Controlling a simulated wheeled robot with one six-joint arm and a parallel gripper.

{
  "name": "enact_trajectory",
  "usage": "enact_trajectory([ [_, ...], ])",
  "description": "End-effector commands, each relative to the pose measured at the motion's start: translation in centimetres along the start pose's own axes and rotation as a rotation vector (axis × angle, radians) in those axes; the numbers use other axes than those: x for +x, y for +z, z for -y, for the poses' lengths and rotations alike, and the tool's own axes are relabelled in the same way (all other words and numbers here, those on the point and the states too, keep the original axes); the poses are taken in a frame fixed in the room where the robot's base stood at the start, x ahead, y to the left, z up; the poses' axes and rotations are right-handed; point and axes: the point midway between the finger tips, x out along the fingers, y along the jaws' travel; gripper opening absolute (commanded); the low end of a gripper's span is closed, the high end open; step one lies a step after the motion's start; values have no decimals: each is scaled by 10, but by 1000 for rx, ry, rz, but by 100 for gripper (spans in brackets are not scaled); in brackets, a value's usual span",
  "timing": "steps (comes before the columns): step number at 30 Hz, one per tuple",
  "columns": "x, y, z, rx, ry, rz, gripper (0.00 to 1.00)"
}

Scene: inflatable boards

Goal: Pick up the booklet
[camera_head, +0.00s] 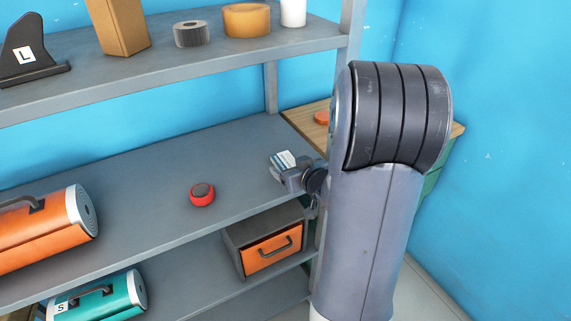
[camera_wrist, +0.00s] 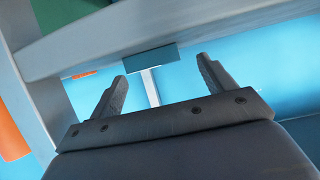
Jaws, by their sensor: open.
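A small flat thing with white and blue stripes, which looks like the booklet (camera_head: 283,158), lies at the right end of the middle shelf. My gripper (camera_head: 280,173) is right beside it, on the near side, and partly hides it. In the wrist view my gripper (camera_wrist: 161,68) is open, with its two fingers spread and nothing held. A dark teal block, probably the booklet's near side (camera_wrist: 150,61), shows ahead between the fingertips at the shelf edge. I cannot tell whether the fingers touch it.
The grey middle shelf (camera_head: 150,165) holds a red round device (camera_head: 202,194) and an orange roll (camera_head: 45,232). An upper shelf (camera_head: 180,62) carries tape rolls and a box. An orange-fronted drawer box (camera_head: 270,250) stands below. A wooden top (camera_head: 310,120) is behind my arm.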

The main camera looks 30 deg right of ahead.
Motion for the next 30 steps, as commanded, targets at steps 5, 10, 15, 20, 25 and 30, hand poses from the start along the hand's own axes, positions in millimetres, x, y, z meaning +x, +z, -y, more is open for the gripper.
enact_trajectory([
  [5, 25, 0, -3, 0, -1, 2, 78],
  [10, 33, 0, -3, 0, 1, 1, 78],
  [15, 33, -1, -3, 0, 2, 1, 78],
  [20, 33, -1, -3, 0, 1, 1, 67],
  [25, 33, -1, -3, 0, 1, 1, 53],
  [30, 33, 0, -3, 0, 1, 1, 39],
])
